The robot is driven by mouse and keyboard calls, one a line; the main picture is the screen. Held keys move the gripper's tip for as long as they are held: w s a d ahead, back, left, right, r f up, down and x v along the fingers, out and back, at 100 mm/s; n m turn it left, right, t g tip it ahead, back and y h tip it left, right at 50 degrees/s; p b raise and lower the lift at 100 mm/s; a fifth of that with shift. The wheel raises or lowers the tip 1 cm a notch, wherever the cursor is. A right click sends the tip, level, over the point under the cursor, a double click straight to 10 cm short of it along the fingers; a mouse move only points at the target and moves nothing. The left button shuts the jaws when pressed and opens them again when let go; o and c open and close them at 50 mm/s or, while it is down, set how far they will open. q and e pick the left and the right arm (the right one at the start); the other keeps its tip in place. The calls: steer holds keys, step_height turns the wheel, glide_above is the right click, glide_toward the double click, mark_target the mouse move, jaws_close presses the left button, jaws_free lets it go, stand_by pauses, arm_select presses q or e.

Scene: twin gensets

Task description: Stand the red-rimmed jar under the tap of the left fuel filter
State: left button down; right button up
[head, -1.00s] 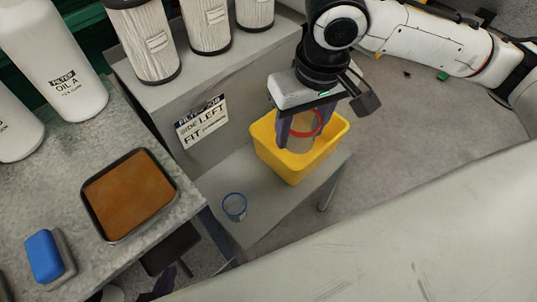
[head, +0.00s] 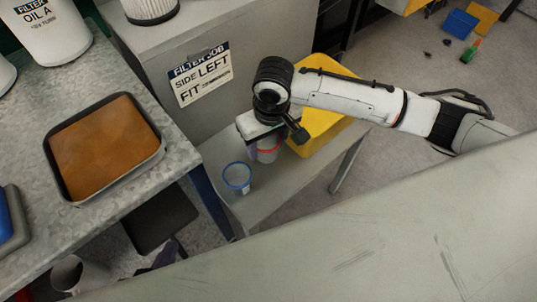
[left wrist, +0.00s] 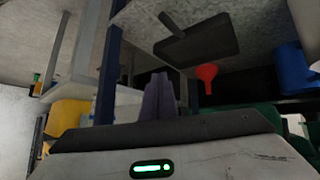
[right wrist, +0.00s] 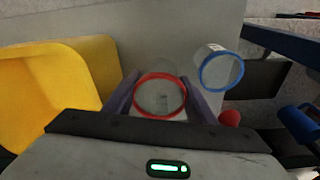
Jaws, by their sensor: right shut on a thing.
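The red-rimmed jar (head: 267,152) is clear, outside the yellow bin, over the small grey side table. My right gripper (right wrist: 160,98) is shut on it, with its fingers on either side of the red rim (right wrist: 160,77). I cannot tell whether the jar touches the table. My left gripper shows only as a purple fingertip (head: 165,256) low in the head view, below the workbench edge. In the left wrist view its fingers (left wrist: 158,95) are close together with nothing visible between them. I see no fuel filter tap in any view.
A blue-rimmed jar (head: 237,178) stands on the side table (head: 262,207), close to the held jar. The yellow bin (head: 322,125) is behind my right gripper. A sign (head: 199,75) reads SIDE LEFT.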

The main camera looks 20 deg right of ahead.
mark_target(267, 156)
steer(key=shift+f+b, duration=0.75)
steer(key=shift+f, duration=1.6)
steer(key=shift+f, duration=0.1)
steer(key=o, duration=0.7)
steer(key=shift+o, duration=0.2)
